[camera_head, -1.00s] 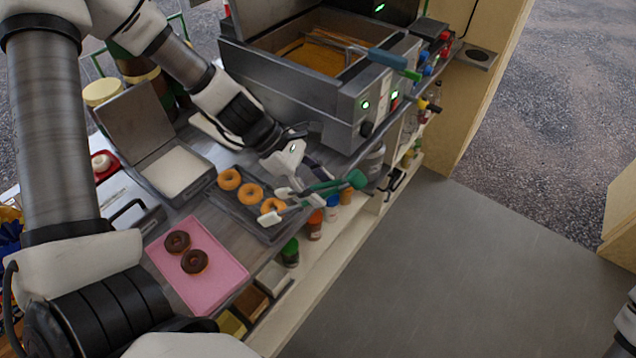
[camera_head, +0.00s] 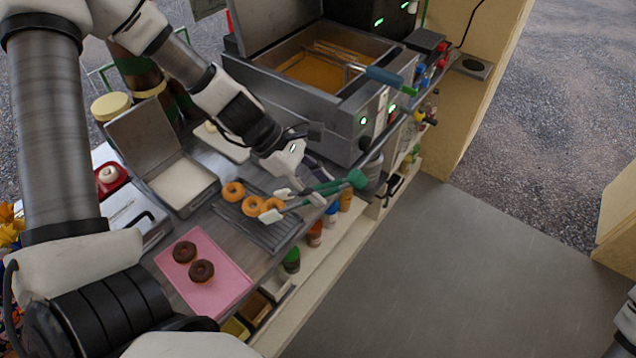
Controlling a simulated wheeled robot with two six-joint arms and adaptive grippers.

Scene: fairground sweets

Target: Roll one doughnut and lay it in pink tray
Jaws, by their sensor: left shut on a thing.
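My left gripper (camera_head: 303,191) is shut on metal tongs with green handle ends (camera_head: 356,179), above the dark rack tray (camera_head: 285,231). The tong tips are at a plain doughnut (camera_head: 271,204), which appears to be between them; the exact contact is too small to tell. Two more plain doughnuts, one at the left (camera_head: 233,191) and one in the middle (camera_head: 252,206), are at the rack. The pink tray (camera_head: 226,289) lies nearer me with two chocolate-coated doughnuts (camera_head: 184,252) on its left part. An open metal box (camera_head: 205,200) holds a white layer. My right gripper is out of view.
A fryer (camera_head: 345,105) with golden oil and a blue-handled basket stands behind the rack. Jars and bottles (camera_head: 313,236) fill the shelf below the counter's front edge. The pink tray's right part is bare. The grey floor on the right is clear.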

